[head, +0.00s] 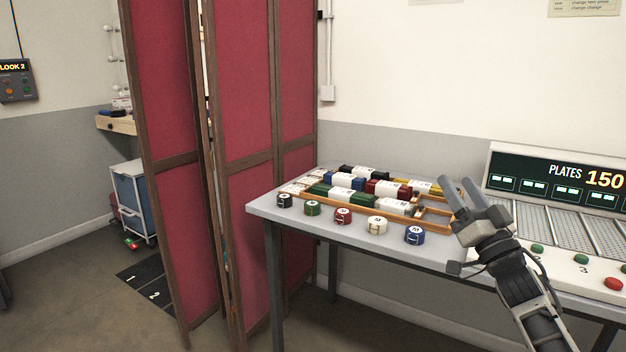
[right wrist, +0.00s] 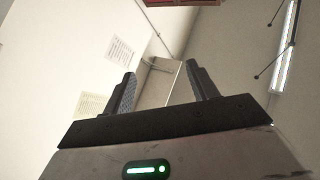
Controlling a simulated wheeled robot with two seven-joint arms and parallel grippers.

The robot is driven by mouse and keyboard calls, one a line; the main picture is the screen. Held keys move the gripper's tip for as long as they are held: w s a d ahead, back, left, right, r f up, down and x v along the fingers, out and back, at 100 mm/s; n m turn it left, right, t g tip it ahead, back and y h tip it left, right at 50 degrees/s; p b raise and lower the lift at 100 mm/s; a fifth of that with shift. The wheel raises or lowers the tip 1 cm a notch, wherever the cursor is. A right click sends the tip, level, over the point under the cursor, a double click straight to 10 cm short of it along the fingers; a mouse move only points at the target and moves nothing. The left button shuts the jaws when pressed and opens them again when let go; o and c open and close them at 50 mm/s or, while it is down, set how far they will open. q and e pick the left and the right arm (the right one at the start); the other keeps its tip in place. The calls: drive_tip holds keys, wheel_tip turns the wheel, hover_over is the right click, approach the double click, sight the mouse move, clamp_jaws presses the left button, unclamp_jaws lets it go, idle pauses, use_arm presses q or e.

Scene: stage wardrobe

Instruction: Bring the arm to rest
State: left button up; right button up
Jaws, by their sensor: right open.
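My right arm (head: 528,290) comes in from the lower right in the head view. Its gripper (head: 462,188) is raised above the right part of the grey table, pointing up and to the left. The two fingers stand apart with nothing between them. In the right wrist view the open fingers of the gripper (right wrist: 163,90) show against the wall and ceiling, with no object between them. My left gripper does not show in either view.
A red folding screen (head: 245,90) stands left of the table. Open floor lies at the lower left.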

drive_tip(key=w+d+f+n+g+h, duration=0.1)
drive_tip(key=w+d+f+g+h, duration=0.1)
drive_tip(key=d+f+g+h, duration=0.4)
drive_tip(key=w+d+f+g+h, duration=0.15)
drive_tip(key=f+h, duration=0.25)
drive_tip(key=f, duration=0.4)
drive_tip(key=s+a+f+n+g+y, duration=0.1)
drive_tip(key=s+a+f+y, duration=0.1)
drive_tip(key=s+a+f, duration=0.55)
drive_tip(key=s+a+f+g+y, duration=0.2)
drive_tip(key=s+a+f, duration=0.3)
drive_tip(key=s+f, duration=0.45)
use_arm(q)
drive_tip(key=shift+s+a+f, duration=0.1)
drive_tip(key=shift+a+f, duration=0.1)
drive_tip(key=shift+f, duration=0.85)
use_arm(e)
drive_tip(key=s+a+f+g, duration=0.1)
drive_tip(key=s+a, duration=0.3)
drive_tip(key=s, duration=0.5)
drive_tip(key=s+a+f+g+y, duration=0.1)
drive_tip(key=s+a+f, duration=0.2)
drive_tip(key=s, duration=0.7)
drive_tip(key=shift+s+a+m, duration=0.15)
drive_tip(key=shift+a+m, duration=0.15)
drive_tip(key=shift+a, duration=0.3)
